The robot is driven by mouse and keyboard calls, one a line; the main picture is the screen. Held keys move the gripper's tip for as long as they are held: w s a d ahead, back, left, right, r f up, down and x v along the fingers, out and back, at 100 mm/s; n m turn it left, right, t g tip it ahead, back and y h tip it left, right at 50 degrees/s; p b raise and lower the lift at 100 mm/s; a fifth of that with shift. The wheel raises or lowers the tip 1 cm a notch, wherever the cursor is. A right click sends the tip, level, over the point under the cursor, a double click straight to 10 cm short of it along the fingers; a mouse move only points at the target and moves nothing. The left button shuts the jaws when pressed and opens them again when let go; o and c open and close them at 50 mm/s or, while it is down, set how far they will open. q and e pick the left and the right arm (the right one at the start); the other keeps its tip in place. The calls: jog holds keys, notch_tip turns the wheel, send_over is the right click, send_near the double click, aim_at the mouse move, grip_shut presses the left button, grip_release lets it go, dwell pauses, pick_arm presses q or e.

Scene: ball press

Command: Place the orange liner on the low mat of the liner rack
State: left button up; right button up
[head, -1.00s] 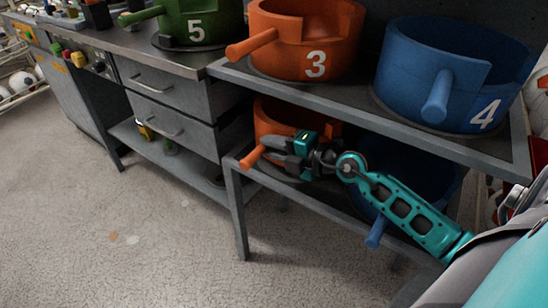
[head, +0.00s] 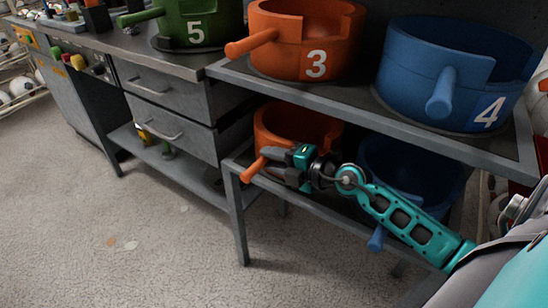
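An orange liner (head: 290,120) with a handle (head: 254,168) is on the lower level of the liner rack (head: 240,215), under the orange pot marked 3. My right gripper (head: 268,163) is in front of it, fingers spread and pointing left. The fingertips are close to the right side of the handle; I cannot tell whether they touch it. They look empty. The low mat is hidden under the liner and behind the gripper. My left gripper is not in view.
The orange pot marked 3 (head: 285,52) and blue pot marked 4 (head: 412,85) stand on the upper shelf. A blue liner (head: 378,160) is low on the right, partly behind my arm. A green pot marked 5 (head: 215,20) is on the bench.

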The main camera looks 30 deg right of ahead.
jog(key=o, duration=0.4)
jog(key=shift+r, duration=0.1)
jog(key=shift+c, duration=0.2)
jog(key=r+p+v, duration=0.1)
jog(key=v, duration=1.1)
dwell(0.4)
